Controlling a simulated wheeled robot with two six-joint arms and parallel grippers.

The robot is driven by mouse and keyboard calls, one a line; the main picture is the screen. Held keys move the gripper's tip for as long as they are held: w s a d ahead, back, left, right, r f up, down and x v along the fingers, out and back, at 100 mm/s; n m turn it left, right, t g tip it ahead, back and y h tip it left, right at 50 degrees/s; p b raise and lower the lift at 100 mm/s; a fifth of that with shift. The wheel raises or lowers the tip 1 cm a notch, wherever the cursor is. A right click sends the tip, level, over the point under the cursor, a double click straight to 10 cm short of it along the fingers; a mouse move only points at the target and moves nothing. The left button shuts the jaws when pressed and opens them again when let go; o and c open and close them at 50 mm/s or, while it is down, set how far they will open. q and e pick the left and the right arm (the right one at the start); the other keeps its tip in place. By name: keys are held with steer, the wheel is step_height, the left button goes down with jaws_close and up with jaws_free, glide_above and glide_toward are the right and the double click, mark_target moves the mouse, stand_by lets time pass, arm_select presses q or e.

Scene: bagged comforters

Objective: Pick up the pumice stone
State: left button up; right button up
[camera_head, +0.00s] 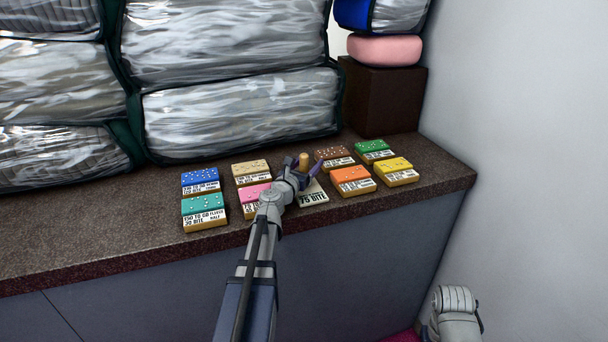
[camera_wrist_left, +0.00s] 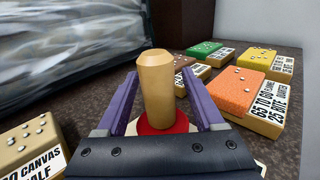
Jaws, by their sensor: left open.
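Any contact between the fingers and the cylinder cannot be made out. Part of the cylinder's base is hidden by the gripper body. My right gripper is not in view.
Labelled blocks surround the gripper: pink (camera_head: 254,193) and teal (camera_head: 204,206) at left, orange (camera_head: 352,176) and yellow (camera_head: 397,167) at right. Bagged comforters (camera_head: 240,110) stand behind. A brown box (camera_head: 385,100) carries a pink cushion-like thing (camera_head: 384,49) by the right wall.

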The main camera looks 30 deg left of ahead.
arm_select(q)
jaws_close()
stand_by(0.5)
